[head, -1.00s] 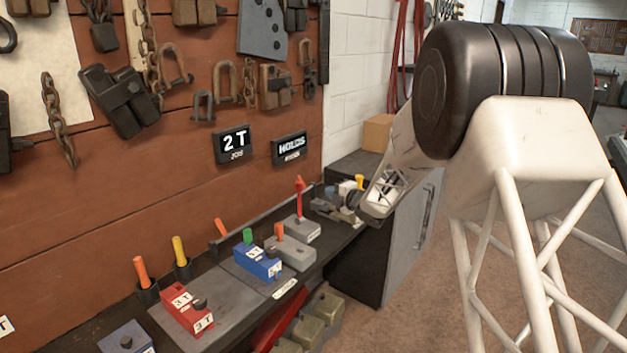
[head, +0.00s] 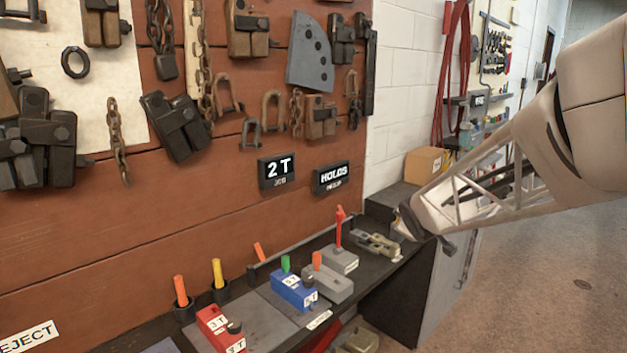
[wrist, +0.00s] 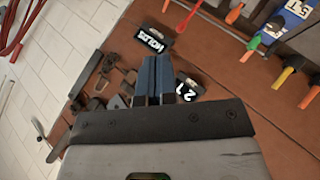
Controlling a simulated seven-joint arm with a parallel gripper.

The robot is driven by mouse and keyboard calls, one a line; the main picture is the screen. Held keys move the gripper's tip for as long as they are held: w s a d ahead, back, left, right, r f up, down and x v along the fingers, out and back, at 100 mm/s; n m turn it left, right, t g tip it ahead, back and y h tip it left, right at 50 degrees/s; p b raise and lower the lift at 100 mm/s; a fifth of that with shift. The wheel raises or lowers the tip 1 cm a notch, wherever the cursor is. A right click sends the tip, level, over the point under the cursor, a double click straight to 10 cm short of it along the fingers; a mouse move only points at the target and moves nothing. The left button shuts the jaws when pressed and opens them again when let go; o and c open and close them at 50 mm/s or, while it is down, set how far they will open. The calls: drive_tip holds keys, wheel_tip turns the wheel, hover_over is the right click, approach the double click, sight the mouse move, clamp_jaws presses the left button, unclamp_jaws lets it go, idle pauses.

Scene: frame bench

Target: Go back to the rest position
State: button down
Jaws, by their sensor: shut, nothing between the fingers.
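My gripper (wrist: 154,62) is shut and empty in the wrist view. Its two dark blue fingers lie side by side, pointing towards the brown board. My pale lattice arm (head: 490,200) reaches in from the right of the head view, its lower end by the far end of the bench. I cannot make out the fingers in the head view.
The bench holds a red block (head: 215,330), a blue block (head: 293,288) and a grey block (head: 340,260) with a red upright. The brown board (head: 210,240) behind carries shackles, chains and signs. A cardboard box (head: 424,161) stands on the cabinet. Floor at right is clear.

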drive_tip(key=s+a+f+m+g, duration=0.1)
drive_tip(key=s+m+g, duration=0.3)
drive_tip(key=s, duration=1.5)
drive_tip(key=s+a+f+m+g, duration=0.2)
drive_tip(key=s+m, duration=0.4)
drive_tip(key=s, duration=1.3)
drive_tip(key=a+g, duration=0.1)
drive_tip(key=g, duration=0.1)
drive_tip(key=shift+s+a+m+g+y, duration=0.4)
